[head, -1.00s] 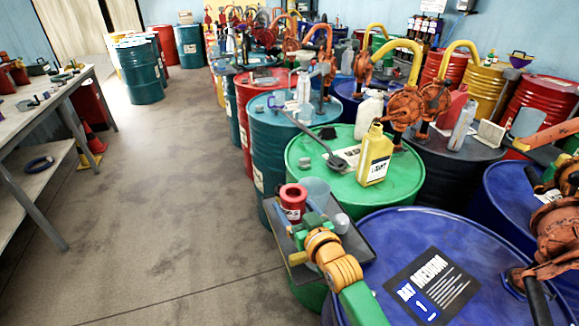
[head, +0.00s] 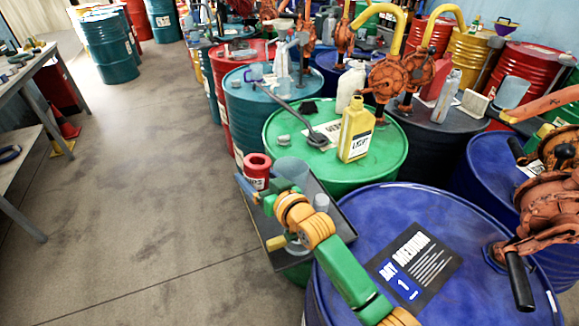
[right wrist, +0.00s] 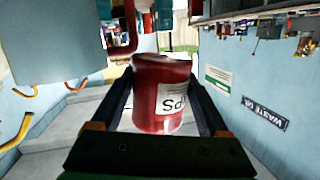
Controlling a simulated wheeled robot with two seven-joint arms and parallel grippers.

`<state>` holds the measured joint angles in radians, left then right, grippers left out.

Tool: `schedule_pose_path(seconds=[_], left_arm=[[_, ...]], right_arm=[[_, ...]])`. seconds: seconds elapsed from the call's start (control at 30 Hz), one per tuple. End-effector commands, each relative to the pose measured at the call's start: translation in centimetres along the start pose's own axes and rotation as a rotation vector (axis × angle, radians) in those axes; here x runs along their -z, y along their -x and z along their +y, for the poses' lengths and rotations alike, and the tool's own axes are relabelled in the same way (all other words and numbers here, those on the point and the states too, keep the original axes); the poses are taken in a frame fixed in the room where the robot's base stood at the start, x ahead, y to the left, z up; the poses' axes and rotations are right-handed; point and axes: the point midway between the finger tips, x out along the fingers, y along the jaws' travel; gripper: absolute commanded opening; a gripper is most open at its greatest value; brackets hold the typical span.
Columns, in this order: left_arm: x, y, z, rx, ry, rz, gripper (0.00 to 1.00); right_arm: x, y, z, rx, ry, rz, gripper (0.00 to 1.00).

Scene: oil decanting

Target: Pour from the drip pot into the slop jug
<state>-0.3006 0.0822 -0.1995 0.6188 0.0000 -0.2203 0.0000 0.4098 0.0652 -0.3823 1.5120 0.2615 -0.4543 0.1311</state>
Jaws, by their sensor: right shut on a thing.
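The drip pot (head: 257,172) is a small red can with a white label and a dark open top in the head view. My right gripper (head: 257,190) is shut around its side and holds it roughly upright at the tray's left edge. In the right wrist view the drip pot (right wrist: 162,95) sits between both fingers (right wrist: 165,112). A translucent bluish vessel (head: 292,170), probably the slop jug, stands just right of the pot on the dark tray (head: 341,221). My arm hides part of the tray. The pot's contents cannot be seen. My left gripper is not in view.
A blue drum (head: 345,285) with a black sign lies right of the tray. A green drum (head: 390,165) behind carries a yellow bottle (head: 356,130) and a ladle-like tool (head: 315,138). A grey cylinder (head: 321,202) stands on the tray.

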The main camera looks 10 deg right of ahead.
Motion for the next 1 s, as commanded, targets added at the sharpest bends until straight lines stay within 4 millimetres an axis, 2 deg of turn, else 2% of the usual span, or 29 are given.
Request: schedule_pose_path(seconds=[0.27, 0.37, 0.73, 0.97, 1.0], left_arm=[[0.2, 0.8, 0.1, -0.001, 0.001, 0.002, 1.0], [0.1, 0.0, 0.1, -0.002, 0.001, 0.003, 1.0], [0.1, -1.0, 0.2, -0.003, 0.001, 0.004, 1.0], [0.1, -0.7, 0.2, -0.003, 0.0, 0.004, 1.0], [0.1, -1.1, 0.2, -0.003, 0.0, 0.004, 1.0]], right_arm=[[2.5, 0.3, 0.8, 0.028, -0.179, -0.009, 0.0], [2.3, 0.2, 1.2, 0.037, -0.243, -0.015, 0.0], [3.6, 0.3, 2.5, 0.073, -0.48, -0.03, 0.0], [4.5, 0.5, 2.5, 0.095, -0.625, -0.04, 0.0], [4.1, 0.4, 2.5, 0.099, -0.645, -0.042, 0.0]])
